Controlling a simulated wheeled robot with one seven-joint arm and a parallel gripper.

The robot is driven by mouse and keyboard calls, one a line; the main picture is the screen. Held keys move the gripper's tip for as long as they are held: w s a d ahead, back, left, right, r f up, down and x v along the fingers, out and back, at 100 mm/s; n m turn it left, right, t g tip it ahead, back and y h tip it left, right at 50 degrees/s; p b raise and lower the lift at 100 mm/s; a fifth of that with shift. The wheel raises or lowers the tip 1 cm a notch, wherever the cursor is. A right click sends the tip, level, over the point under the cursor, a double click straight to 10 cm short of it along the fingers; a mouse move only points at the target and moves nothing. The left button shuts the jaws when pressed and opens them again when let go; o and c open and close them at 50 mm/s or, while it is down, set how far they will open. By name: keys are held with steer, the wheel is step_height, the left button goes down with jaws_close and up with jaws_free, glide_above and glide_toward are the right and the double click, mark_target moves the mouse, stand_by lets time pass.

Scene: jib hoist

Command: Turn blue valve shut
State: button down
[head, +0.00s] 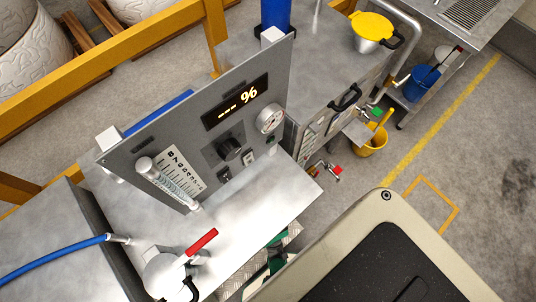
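I cannot make out a blue valve in the head view. A small red-handled valve (337,170) and a small green-handled valve (376,110) sit low along the front of the metal cabinets. A blue hose (52,257) with a metal end fitting (119,239) lies over the steel bench at the left. My gripper is not in view.
A grey panel (215,150) with a lit display (236,102) stands on the steel bench. A red handle (202,241) is in front of it. A yellow-lidded pot (371,32), yellow bucket (371,140) and blue bucket (421,82) are farther back. Floor at right is clear.

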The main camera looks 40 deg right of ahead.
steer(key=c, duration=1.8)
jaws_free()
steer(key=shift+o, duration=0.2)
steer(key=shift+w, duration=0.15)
